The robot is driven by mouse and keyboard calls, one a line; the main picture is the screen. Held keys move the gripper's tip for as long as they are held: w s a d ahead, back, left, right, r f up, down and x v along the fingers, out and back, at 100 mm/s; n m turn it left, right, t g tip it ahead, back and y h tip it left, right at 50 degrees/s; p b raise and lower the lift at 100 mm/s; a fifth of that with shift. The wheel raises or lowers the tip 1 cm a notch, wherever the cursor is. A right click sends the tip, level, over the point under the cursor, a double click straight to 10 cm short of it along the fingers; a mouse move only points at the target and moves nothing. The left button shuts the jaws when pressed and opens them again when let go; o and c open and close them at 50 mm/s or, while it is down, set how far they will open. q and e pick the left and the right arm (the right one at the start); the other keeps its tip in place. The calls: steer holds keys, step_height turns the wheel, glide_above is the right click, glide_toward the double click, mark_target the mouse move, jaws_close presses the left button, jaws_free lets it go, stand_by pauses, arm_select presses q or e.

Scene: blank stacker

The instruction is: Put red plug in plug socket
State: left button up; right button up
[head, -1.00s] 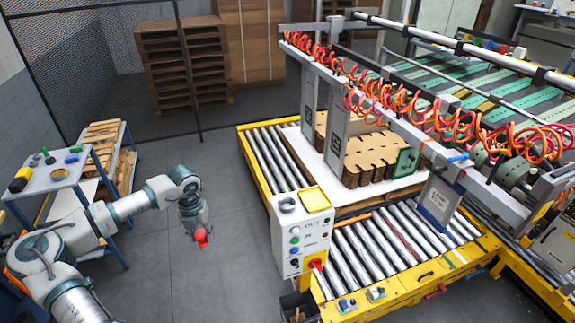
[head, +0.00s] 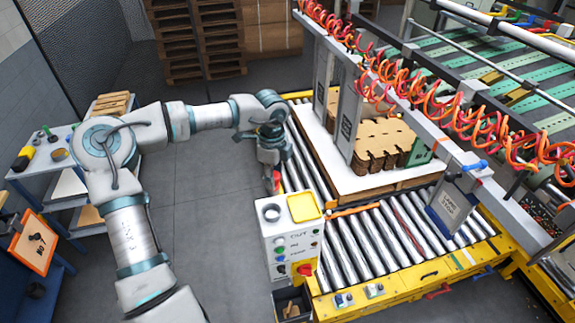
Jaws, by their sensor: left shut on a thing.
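My left gripper (head: 270,167) points down beside the roller conveyor, above and behind the grey control box (head: 291,243). It is shut on the red plug (head: 276,182), of which a small red part shows below and beside the fingers. The fingers themselves are small and hard to make out. I cannot make out the plug socket for certain. A red knob (head: 305,269) with yellow around it sits low on the control box's front. My right gripper is not in view.
A yellow tray (head: 304,207) and a round grey holder (head: 271,212) are on top of the control box. The roller conveyor (head: 360,240) carries a pallet with stacked brown blanks (head: 385,137). Grey floor (head: 205,220) is clear between the work table (head: 45,160) and the conveyor.

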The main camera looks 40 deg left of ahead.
mark_target(272, 195)
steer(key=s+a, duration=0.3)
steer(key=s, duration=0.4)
arm_select(q)
steer(key=shift+s+a+f+b, duration=0.1)
steer(key=shift+s+f+b, duration=0.25)
steer(key=shift+f, duration=0.3)
steer(key=shift+s+f+b, duration=0.25)
steer(key=shift+s+f, duration=0.1)
steer(key=shift+f, duration=0.25)
steer(key=shift+w+d+f+b, duration=0.1)
steer(key=shift+d+f+b, duration=0.15)
steer(key=shift+f, duration=0.25)
steer(key=shift+d+f+b, duration=0.2)
steer(key=shift+f, duration=0.3)
steer(key=shift+s+a+f+b, duration=0.1)
steer(key=shift+a+f+b, duration=0.2)
steer(key=shift+f+b, duration=0.3)
steer(key=shift+s+a+f+b, duration=0.1)
steer(key=shift+a+f+b, duration=0.2)
steer(key=shift+f+b, duration=0.3)
steer(key=shift+w+a+f, duration=0.1)
steer(key=shift+a+f, duration=0.05)
steer(key=shift+d, duration=0.45)
steer(key=shift+a+f+b, duration=0.1)
steer(key=shift+b, duration=0.2)
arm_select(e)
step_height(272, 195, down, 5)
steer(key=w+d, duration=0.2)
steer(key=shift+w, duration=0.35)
